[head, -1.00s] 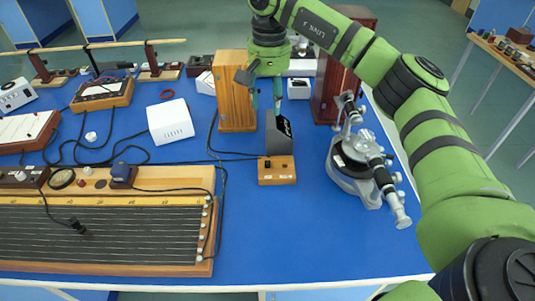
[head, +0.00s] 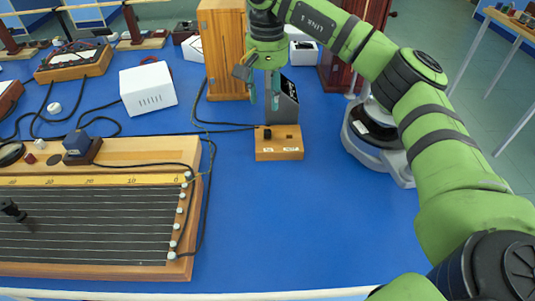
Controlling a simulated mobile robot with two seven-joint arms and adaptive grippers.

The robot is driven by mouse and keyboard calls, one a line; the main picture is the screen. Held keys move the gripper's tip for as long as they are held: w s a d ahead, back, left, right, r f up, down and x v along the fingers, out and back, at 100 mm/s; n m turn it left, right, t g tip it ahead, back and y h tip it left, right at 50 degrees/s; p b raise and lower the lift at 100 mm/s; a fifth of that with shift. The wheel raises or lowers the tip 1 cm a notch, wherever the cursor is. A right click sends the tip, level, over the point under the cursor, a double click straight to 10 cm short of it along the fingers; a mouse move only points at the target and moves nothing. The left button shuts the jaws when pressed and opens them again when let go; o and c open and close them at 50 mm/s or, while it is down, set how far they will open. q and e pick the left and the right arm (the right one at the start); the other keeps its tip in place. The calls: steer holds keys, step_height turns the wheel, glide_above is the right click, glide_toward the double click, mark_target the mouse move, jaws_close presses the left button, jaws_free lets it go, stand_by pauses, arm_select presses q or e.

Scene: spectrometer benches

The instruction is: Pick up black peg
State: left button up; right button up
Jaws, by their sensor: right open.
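A small wooden block (head: 279,151) stands on the blue table with a short black peg (head: 267,133) upright on its top left. A second small dark spot on the block's right side is too small to make out. My right gripper (head: 263,98) points down behind and above the block in the picture, with its two thin fingers apart and nothing between them. It is apart from the peg. My left gripper is out of view.
A long wire board (head: 90,225) with a black slider (head: 12,210) fills the front left. A white box (head: 148,88), a wooden cabinet (head: 222,50) and a metal instrument (head: 372,135), partly behind my right arm, surround the block. Bare blue table lies before the block.

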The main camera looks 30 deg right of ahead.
mark_target(268, 131)
step_height(268, 131, down, 4)
steer(key=shift+s+r+b, duration=0.1)
steer(key=shift+r+b, duration=0.1)
steer(key=shift+b, duration=0.75)
steer(key=shift+f, duration=0.7)
step_height(268, 131, down, 5)
steer(key=shift+f+p, duration=0.15)
steer(key=shift+p, duration=0.2)
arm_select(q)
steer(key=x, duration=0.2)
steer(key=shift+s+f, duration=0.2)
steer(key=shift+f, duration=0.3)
arm_select(e)
steer(key=shift+c, duration=0.4)
steer(key=c, duration=0.9)
steer(key=o, duration=1)
